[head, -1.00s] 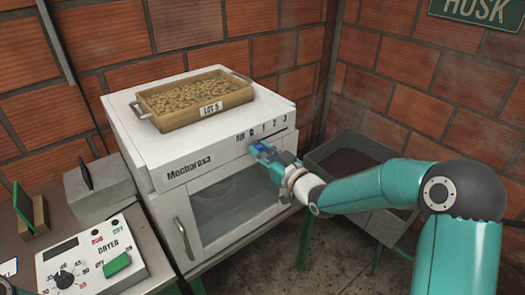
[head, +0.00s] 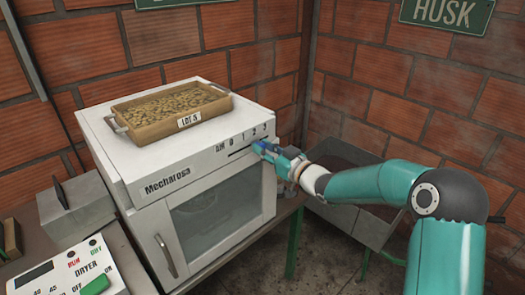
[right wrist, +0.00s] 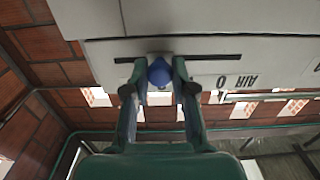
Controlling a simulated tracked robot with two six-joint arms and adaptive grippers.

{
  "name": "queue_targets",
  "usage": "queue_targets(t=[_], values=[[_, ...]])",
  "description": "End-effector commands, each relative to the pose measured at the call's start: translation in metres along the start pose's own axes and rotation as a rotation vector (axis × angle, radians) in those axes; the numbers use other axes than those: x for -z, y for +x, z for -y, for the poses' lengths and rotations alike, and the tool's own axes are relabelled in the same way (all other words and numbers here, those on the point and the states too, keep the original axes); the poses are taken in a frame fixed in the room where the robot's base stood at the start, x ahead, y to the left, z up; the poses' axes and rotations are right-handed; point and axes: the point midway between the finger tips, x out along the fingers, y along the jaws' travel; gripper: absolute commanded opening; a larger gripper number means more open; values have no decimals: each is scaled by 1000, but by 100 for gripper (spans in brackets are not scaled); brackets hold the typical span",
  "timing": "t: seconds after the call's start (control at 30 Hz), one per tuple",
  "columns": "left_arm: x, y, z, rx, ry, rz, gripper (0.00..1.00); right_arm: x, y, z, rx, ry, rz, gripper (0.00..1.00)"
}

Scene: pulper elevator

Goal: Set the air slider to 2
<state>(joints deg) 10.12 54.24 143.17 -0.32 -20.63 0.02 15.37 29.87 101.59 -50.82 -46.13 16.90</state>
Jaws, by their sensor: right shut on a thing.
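The white Mecharosa machine (head: 190,190) has an air scale marked 0 to 3 (head: 248,135) along its upper front edge. A dark slot (head: 236,152) runs below the numbers. My right gripper (head: 261,149) is at the slot, below about the 2, and partly hides it. In the right wrist view the slider's round blue knob (right wrist: 160,72) sits between the two fingers of my right gripper (right wrist: 153,76), which are shut on it. The wrist view is upside down, with the 0 to the right of the knob. The other numbers are hidden there. My left gripper is not in view.
A wooden tray labelled LOT 5 (head: 150,122) stands on top of the machine. A dryer control box (head: 75,270) is at the lower left. A grey bin (head: 345,225) stands right of the machine, behind my right arm.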

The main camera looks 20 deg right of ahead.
Motion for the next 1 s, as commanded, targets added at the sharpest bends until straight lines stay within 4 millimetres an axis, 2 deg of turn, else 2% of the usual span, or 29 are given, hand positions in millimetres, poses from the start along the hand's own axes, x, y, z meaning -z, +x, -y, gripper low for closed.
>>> queue_targets(t=[0.03,0.17,0.57,0.77,1.0], values=[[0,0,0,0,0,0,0,1,0,0,0,-1,-1,30],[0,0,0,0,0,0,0,1,0,0,0,-1,-1,50],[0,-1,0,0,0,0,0,0,-6,0,-1,0,0,50],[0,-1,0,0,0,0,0,0,-33,-1,-3,-1,0,50],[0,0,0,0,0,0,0,0,-82,-2,-5,-1,0,50]])
